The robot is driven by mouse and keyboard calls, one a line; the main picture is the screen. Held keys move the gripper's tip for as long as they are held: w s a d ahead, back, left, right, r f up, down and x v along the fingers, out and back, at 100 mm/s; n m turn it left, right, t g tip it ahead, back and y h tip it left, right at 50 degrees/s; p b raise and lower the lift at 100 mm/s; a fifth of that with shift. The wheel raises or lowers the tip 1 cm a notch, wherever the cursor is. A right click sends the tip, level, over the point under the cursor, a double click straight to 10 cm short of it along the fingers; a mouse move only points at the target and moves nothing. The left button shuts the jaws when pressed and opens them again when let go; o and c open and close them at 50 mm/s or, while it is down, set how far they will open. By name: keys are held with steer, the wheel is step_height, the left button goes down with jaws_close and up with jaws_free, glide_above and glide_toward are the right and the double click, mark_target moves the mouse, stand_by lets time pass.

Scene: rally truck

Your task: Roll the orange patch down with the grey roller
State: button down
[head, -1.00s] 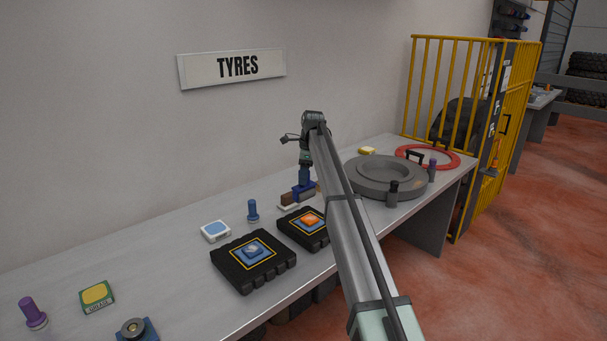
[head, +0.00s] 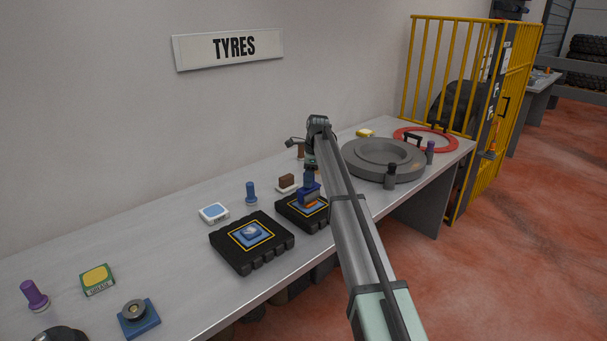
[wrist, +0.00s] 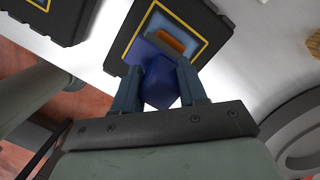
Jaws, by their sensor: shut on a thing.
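My gripper (head: 309,170) is shut on the blue handle of the roller (wrist: 158,82), which also shows in the head view (head: 309,188). The handle sits between both fingers in the wrist view. The roller is over the right black block (head: 290,208), at its framed square. The orange patch (wrist: 172,40) lies on the blue square inside a yellow outline and is partly hidden by the tool. I cannot tell whether the roller touches the patch.
A second black block (head: 230,254) with a blue patch lies to the left. A brown-topped block (head: 286,182) and a blue peg (head: 251,193) stand behind. A grey wheel (head: 357,166) is at the right. The bench front edge is close.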

steer(key=shift+s+d, duration=0.35)
steer(key=shift+s, duration=0.15)
steer(key=w+a, duration=0.3)
steer(key=w, duration=0.1)
steer(key=shift+s+d, duration=0.75)
steer(key=shift+s, duration=0.25)
steer(key=shift+s+d, duration=0.75)
steer(key=shift+s, duration=0.25)
step_height(320, 180, up, 8)
steer(key=d, duration=0.1)
steer(key=shift+s, duration=0.45)
